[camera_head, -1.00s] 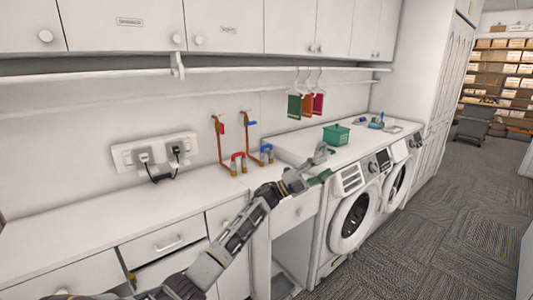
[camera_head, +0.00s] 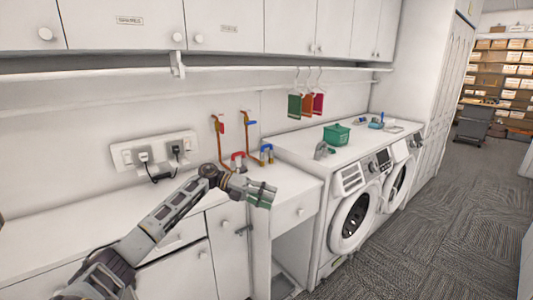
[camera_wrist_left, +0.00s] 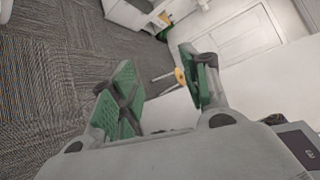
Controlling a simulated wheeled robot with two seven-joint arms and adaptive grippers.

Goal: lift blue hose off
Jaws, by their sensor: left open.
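The blue hose (camera_head: 266,149) shows as a short blue bent end at the foot of the right-hand copper pipe on the back wall, above the counter. A red hose end (camera_head: 238,156) sits beside it to the left. My left gripper (camera_head: 262,195) is in front of them, over the counter's front edge, apart from both hoses. Its green-padded fingers are open in the left wrist view (camera_wrist_left: 162,88). A small yellow piece on a thin rod (camera_wrist_left: 180,77) shows between them; I cannot tell what it is. My right gripper is not in view.
Two front-loading machines (camera_head: 352,218) stand right of the counter. A green basket (camera_head: 337,134) and a grey object (camera_head: 323,150) are on top. Small garments (camera_head: 306,104) hang from the rail. A socket panel with plugs (camera_head: 155,150) is on the wall. The left counter is clear.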

